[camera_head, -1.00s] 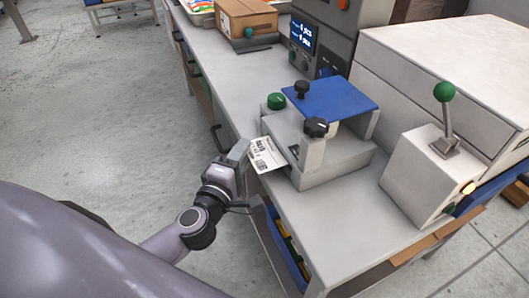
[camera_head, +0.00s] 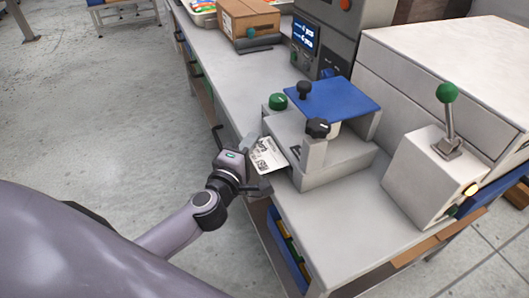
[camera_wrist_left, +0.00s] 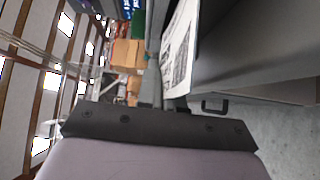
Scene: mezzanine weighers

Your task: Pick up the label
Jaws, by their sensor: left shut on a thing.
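The label (camera_head: 268,157) is a small white printed sheet at the front left side of the grey label machine with a blue top plate (camera_head: 335,97). My left gripper (camera_head: 260,165) is at the label's near left edge, beside the table's front edge, and is shut on the label. In the left wrist view the label (camera_wrist_left: 179,48) stands out from between the dark fingers (camera_wrist_left: 165,100), with its printed face showing. Its far edge is close to the machine; I cannot tell whether it still touches. My right gripper is not in view.
A white control box with a green-knobbed lever (camera_head: 430,178) stands right of the machine. A scale with a lit display (camera_head: 305,35) and a cardboard box (camera_head: 245,18) stand farther back. The table top (camera_head: 232,85) left of the machine is mostly clear.

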